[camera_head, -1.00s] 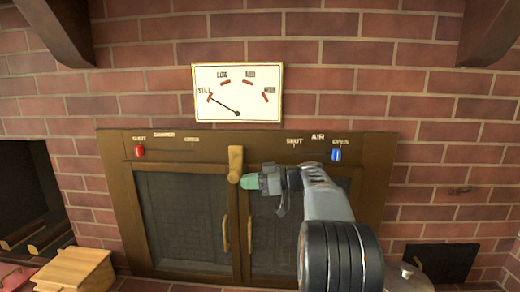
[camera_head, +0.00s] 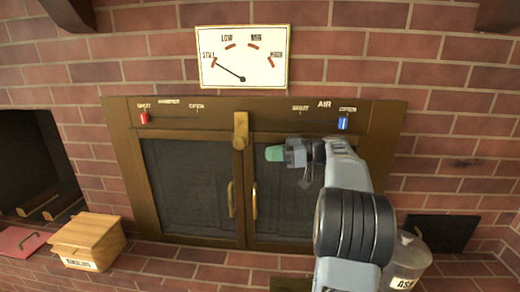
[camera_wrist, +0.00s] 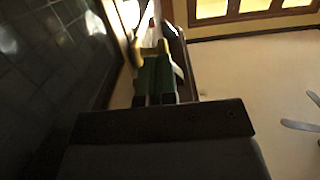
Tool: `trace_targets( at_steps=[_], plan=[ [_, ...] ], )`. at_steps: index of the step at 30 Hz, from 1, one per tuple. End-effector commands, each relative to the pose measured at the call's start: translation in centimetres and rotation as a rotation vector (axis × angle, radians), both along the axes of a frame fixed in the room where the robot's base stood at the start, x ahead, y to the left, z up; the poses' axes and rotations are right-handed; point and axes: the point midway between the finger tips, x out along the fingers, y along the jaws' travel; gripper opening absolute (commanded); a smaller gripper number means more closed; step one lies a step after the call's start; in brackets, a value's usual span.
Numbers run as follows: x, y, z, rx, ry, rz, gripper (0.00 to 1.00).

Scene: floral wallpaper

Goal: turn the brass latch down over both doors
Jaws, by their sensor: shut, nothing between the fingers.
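The brass latch (camera_head: 240,130) stands upright at the top of the seam between the two doors, its bar pointing up onto the frame. The left door (camera_head: 188,185) and right door (camera_head: 285,190) are dark panels in brown frames, and both look closed. Each has a brass handle beside the seam. My gripper (camera_head: 274,153) is shut and empty, with green fingertips, in front of the right door. It is to the right of the latch's lower end and apart from it in the picture. The green fingers also show in the wrist view (camera_wrist: 155,78), beside a dark panel.
A red slider (camera_head: 143,118) and a blue slider (camera_head: 343,122) sit on the frame's top strip. The dial (camera_head: 243,57) above points to STILL. A wooden box (camera_head: 88,241) stands at lower left. A grey ash bin (camera_head: 408,262) stands at lower right, close to my arm.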

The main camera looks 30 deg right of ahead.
Motion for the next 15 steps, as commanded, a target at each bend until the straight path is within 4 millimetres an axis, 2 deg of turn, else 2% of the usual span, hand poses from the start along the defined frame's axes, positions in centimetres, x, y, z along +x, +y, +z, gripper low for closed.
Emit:
trace_targets(
  at_steps=[1,9,15],
  plan=[
    [-0.6,-1.0,0.2,0.001,0.0,-0.003,0.0],
    [-3.0,-4.3,-0.9,0.001,-0.002,0.007,0.0],
    [-4.0,-5.9,-1.4,0.0,-0.004,0.008,0.0]
  ],
)
